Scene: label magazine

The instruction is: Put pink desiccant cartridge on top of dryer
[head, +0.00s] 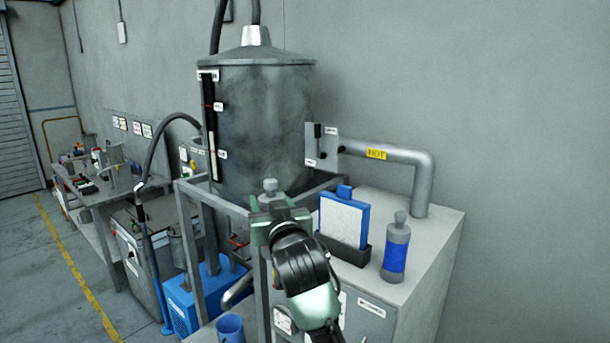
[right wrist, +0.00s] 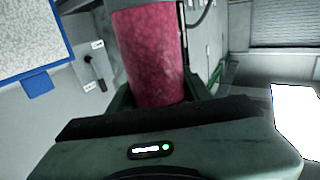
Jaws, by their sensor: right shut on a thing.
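My right gripper (head: 273,214) is shut on the pink desiccant cartridge (right wrist: 150,55), which fills the space between the fingers in the right wrist view. In the head view only the cartridge's grey cap (head: 270,185) shows above the gripper; the pink body is hidden. The dryer appears to be the light grey cabinet (head: 432,245) at the right, with a hot pipe rising from its top. The gripper appears in front of and left of the cabinet top; the height gap cannot be told. My left gripper is not in view.
On the cabinet top stand a blue-framed filter (head: 342,220) in a dark holder and a blue cartridge (head: 395,254) with a grey cap. Free room shows around the blue cartridge. A metal hopper (head: 262,125) and grey frame stand behind. A blue cup (head: 230,328) is below left.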

